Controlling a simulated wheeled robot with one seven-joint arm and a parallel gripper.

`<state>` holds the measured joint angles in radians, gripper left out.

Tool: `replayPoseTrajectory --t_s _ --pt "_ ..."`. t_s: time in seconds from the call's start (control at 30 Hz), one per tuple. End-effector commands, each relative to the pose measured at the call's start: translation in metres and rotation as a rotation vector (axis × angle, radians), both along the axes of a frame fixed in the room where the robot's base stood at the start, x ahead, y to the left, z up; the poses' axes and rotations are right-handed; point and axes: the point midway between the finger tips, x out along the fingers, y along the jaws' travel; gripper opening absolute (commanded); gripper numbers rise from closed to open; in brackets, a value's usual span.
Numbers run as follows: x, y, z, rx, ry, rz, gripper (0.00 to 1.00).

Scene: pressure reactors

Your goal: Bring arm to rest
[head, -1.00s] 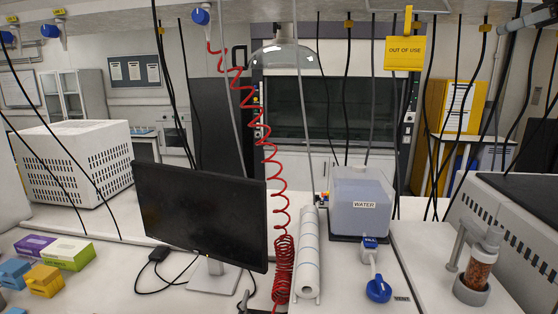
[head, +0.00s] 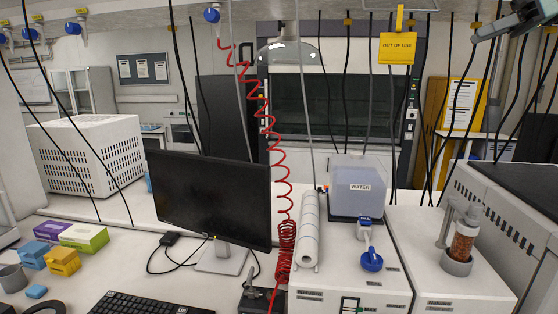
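My gripper (head: 489,28) shows at the top right edge of the head view. It is a grey-green arm end reaching in from the right, high above the bench and well apart from everything on it. Its fingers are too small and too cut off to tell whether they are open or shut. I see nothing hanging from it.
Below it on the right stand a large white instrument (head: 510,215) and a reactor with a brown-filled glass vessel (head: 464,244). A WATER tank (head: 358,190), paper roll (head: 308,230), monitor (head: 210,195) and hanging cables crowd the middle. An OUT OF USE sign (head: 397,48) hangs nearby.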

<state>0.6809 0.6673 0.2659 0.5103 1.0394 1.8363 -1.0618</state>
Motion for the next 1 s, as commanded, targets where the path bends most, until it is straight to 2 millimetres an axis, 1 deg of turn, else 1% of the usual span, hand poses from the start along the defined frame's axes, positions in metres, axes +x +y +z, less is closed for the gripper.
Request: replayPoseTrajectory --t_s 0.03,0.17,0.27,0.37,0.4,0.47,0.5,0.53,0.57,0.6,0.67,0.7,0.77,0.8,0.87,0.9,0.97,1.0 --pt "0.005 0.013 -0.01 0.005 0.03 0.002 0.32" --pt "0.017 0.048 -0.034 0.012 0.121 -0.011 0.32" --pt "0.025 0.081 -0.058 0.009 0.205 -0.024 0.32" --pt "0.029 0.125 -0.091 -0.007 0.311 -0.039 0.32" --pt "0.029 0.146 -0.109 -0.021 0.358 -0.047 0.32" --pt "0.024 0.18 -0.137 -0.048 0.432 -0.061 0.32" --pt "0.019 0.202 -0.157 -0.07 0.479 -0.071 0.32" --pt "0.014 0.218 -0.172 -0.09 0.513 -0.079 0.32" --pt "0.008 0.233 -0.186 -0.11 0.544 -0.087 0.32" --pt "-0.001 0.252 -0.206 -0.139 0.583 -0.098 0.32" --pt "-0.018 0.279 -0.236 -0.188 0.635 -0.114 0.32" --pt "-0.031 0.295 -0.257 -0.222 0.667 -0.125 0.32" --pt "-0.053 0.318 -0.288 -0.278 0.706 -0.141 0.32" --pt "-0.069 0.331 -0.309 -0.318 0.728 -0.152 0.32" --pt "-0.095 0.348 -0.339 -0.378 0.754 -0.168 0.32" --pt "-0.114 0.357 -0.36 -0.419 0.766 -0.178 0.32" --pt "-0.143 0.369 -0.391 -0.484 0.778 -0.191 0.32" --pt "-0.164 0.374 -0.411 -0.527 0.78 -0.201 0.32"
